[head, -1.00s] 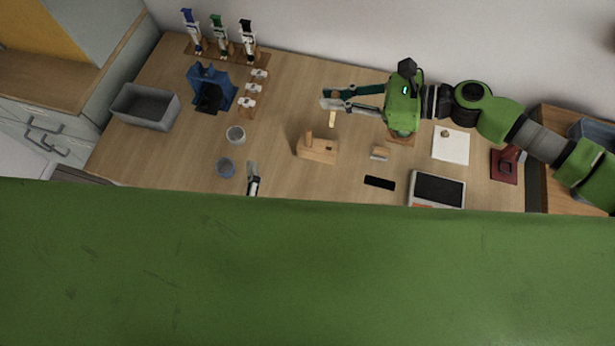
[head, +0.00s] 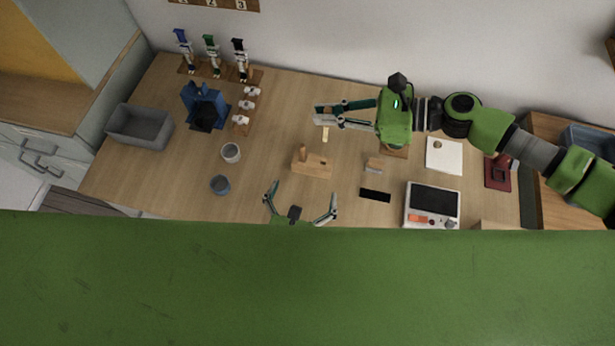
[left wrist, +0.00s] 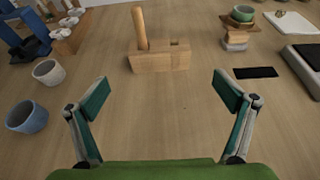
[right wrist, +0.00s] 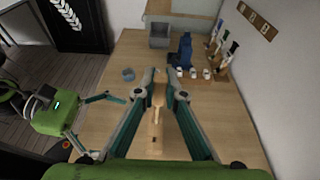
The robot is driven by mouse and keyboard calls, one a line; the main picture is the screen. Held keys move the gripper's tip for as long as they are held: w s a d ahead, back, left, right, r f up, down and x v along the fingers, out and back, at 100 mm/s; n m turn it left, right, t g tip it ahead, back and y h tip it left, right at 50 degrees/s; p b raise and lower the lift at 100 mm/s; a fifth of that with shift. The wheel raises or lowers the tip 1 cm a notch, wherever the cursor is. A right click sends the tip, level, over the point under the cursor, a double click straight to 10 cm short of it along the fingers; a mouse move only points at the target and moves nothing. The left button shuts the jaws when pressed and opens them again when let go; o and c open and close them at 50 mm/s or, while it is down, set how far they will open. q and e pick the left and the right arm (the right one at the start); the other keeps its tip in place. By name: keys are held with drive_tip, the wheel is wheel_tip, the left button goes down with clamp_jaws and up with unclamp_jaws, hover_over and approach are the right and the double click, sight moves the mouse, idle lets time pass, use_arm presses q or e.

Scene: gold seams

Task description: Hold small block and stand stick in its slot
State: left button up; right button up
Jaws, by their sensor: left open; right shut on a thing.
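A wooden block (head: 312,167) stands on the table with an upright round peg (left wrist: 140,28) at its left end; the left wrist view shows a small dark opening in its top (left wrist: 175,43). My right gripper (head: 319,115) is shut on a pale wooden stick (head: 325,134), which hangs down above the table behind the block. The stick also shows in the right wrist view (right wrist: 156,115). My left gripper (head: 304,189) is open and empty on the near side of the block, its fingers (left wrist: 160,80) spread wide and apart from it.
A smaller wood-and-grey block (head: 374,164) and a black slab (head: 375,195) lie to the right. Two cups (head: 231,152) (head: 220,185) stand left. A grey bin (head: 140,126) and blue stand (head: 204,106) are farther left. Table between left gripper and block is clear.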

sight(311, 171)
use_arm(q)
drive_tip(key=x, duration=1.1)
drive_tip(key=c, duration=1.3)
use_arm(e)
drive_tip(key=shift+a+f, duration=0.1)
drive_tip(key=shift+f, duration=1.75)
drive_tip(key=shift+w+f, duration=0.1)
drive_tip(key=shift+f, duration=2.75)
